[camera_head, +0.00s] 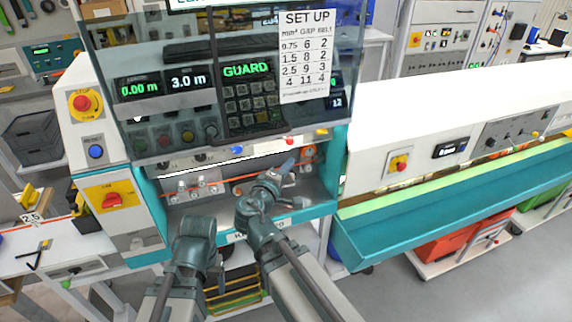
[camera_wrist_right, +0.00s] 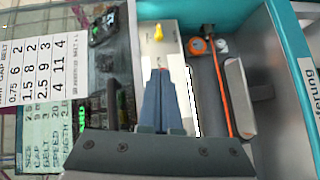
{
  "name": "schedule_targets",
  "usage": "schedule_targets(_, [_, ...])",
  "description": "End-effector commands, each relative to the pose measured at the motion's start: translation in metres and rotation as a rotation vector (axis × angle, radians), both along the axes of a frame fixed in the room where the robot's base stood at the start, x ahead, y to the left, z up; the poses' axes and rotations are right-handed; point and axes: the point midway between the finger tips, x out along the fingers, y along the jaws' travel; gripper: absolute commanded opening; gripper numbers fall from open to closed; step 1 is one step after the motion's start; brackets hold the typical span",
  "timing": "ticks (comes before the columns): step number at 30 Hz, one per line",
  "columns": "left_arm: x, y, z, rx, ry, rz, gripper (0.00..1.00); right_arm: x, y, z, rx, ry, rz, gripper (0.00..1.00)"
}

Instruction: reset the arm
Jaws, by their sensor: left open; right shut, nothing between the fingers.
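My right gripper (camera_head: 288,165) reaches into the opening at the front of the cable machine (camera_head: 146,214), below its tinted guard panel. In the right wrist view its two blue-grey fingers (camera_wrist_right: 161,75) are together with nothing between them. My left gripper (camera_head: 196,230) is in front of the machine, lower and to the left. It is open; its fingers are mostly hidden by the wrist, and I see nothing held in it.
An orange cable (camera_wrist_right: 222,92) runs through the opening beside my right gripper. The guard panel (camera_head: 220,85) hangs above, showing "GUARD" and a set-up chart (camera_head: 305,55). A teal trough (camera_head: 440,215) extends right.

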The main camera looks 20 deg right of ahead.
Motion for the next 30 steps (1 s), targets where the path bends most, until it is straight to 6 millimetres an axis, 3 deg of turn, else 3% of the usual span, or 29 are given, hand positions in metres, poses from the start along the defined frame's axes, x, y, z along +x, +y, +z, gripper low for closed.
schedule_targets(11, [0.001, 0.0, 0.0, 0.0, 0.0, 0.0, 0.75, 0.0, 0.0, -0.001, 0.002, 0.001, -0.001, 0.0])
schedule_targets(14, [0.001, 0.0, -0.002, 0.0, 0.0, 0.0, 0.75, -0.003, 0.0, -0.011, 0.042, 0.016, -0.019, 0.0])
schedule_targets(17, [0.001, 0.0, -0.007, 0.0, 0.0, 0.0, 0.75, -0.014, 0.002, -0.041, 0.159, 0.068, -0.071, 0.0])
schedule_targets(20, [0.001, 0.0, -0.013, 0.0, 0.0, 0.001, 0.75, -0.035, 0.012, -0.088, 0.34, 0.17, -0.148, 0.0])
schedule_targets(24, [0.001, 0.0, -0.022, 0.0, 0.0, 0.001, 0.75, -0.076, 0.046, -0.153, 0.6, 0.368, -0.251, 0.0])
schedule_targets(27, [0.001, 0.0, -0.026, 0.0, 0.0, 0.001, 0.75, -0.107, 0.078, -0.187, 0.757, 0.521, -0.304, 0.0])
schedule_targets(30, [0.001, 0.0, -0.03, 0.0, 0.0, 0.001, 0.75, -0.136, 0.109, -0.208, 0.878, 0.661, -0.338, 0.0])
